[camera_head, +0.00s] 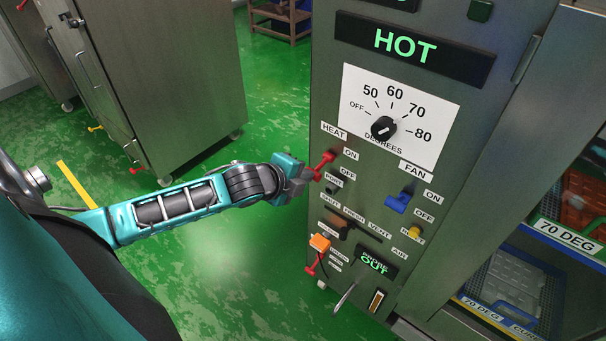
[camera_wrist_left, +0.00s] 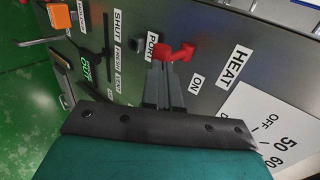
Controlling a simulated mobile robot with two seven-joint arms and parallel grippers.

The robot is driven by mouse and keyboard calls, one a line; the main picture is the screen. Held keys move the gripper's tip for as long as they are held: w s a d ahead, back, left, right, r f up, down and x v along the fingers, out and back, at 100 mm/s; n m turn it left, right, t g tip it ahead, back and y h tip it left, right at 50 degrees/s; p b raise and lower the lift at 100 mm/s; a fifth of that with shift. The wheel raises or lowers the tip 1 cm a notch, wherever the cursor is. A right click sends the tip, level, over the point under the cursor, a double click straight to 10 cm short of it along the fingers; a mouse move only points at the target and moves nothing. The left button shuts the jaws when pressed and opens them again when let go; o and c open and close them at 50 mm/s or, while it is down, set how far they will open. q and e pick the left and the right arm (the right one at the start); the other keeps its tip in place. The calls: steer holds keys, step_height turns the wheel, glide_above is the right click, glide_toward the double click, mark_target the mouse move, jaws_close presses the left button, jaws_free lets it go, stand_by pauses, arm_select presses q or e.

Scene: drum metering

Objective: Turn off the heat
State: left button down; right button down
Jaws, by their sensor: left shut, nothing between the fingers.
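The red HEAT switch (camera_head: 327,159) is on the steel control panel (camera_head: 330,100), beside the ON label with OFF below. Its lever seems tilted up toward ON. The switch also shows in the left wrist view (camera_wrist_left: 175,51), just beyond the fingertips. My left gripper (camera_head: 310,174) is shut and empty, with its fingers at the lower left of the switch. In the left wrist view the closed fingers (camera_wrist_left: 164,84) reach toward the red lever and hide part of the labels; contact cannot be told. My right gripper is not in view.
Above are a lit HOT display (camera_head: 404,43) and a black degrees dial (camera_head: 383,128). A blue FAN switch (camera_head: 398,202) is at the right; an orange block (camera_head: 320,243) is lower. Shelves with trays (camera_head: 515,280) are at the right.

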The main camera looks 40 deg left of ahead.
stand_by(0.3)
